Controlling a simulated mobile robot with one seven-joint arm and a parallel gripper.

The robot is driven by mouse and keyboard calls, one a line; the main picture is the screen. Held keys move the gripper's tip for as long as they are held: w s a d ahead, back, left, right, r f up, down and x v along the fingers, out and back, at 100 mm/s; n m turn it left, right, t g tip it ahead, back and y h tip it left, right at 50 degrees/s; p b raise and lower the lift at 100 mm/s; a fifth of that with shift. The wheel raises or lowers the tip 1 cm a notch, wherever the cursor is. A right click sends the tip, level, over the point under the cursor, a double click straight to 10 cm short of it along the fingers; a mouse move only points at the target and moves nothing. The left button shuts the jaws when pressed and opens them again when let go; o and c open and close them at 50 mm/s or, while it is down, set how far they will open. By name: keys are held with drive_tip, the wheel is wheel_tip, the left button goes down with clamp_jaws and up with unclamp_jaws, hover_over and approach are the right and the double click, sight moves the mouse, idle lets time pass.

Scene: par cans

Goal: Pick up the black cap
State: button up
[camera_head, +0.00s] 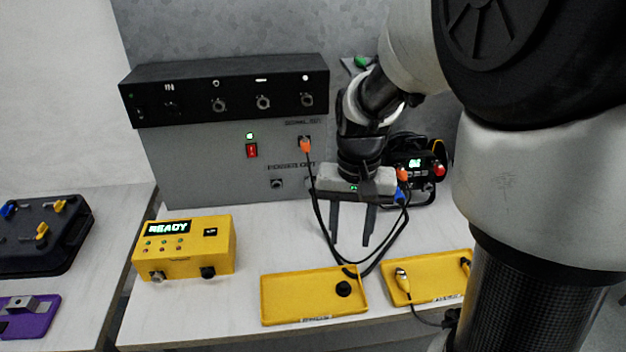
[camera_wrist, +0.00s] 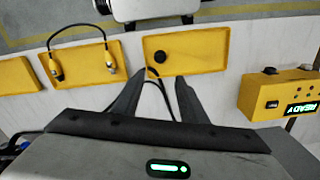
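The black cap (camera_head: 343,289) is a small round knob-like piece near the right end of a shallow yellow tray (camera_head: 290,297) on the table. In the wrist view the black cap (camera_wrist: 160,57) shows just beyond and between the two fingertips. My gripper (camera_head: 350,241) points down above the table, behind the tray in the head view. Its two dark fingers are apart with nothing between them, and the gripper (camera_wrist: 160,75) looks open in the wrist view too. The cap is not touched by the fingers.
A second yellow tray (camera_head: 428,271) with a cable connector (camera_head: 402,279) lies to the right. A yellow READY box (camera_head: 186,250) stands to the left. A grey panel (camera_head: 215,170) stands behind. Black cables (camera_head: 322,225) hang close to my gripper and reach the cap's tray.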

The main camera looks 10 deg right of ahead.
sight(345, 285)
wheel_tip(345, 285, down, 16)
drive_tip(key=b, duration=0.4)
drive_tip(key=shift+f, duration=0.15)
drive_tip(key=shift+c, duration=0.3)
clamp_jaws()
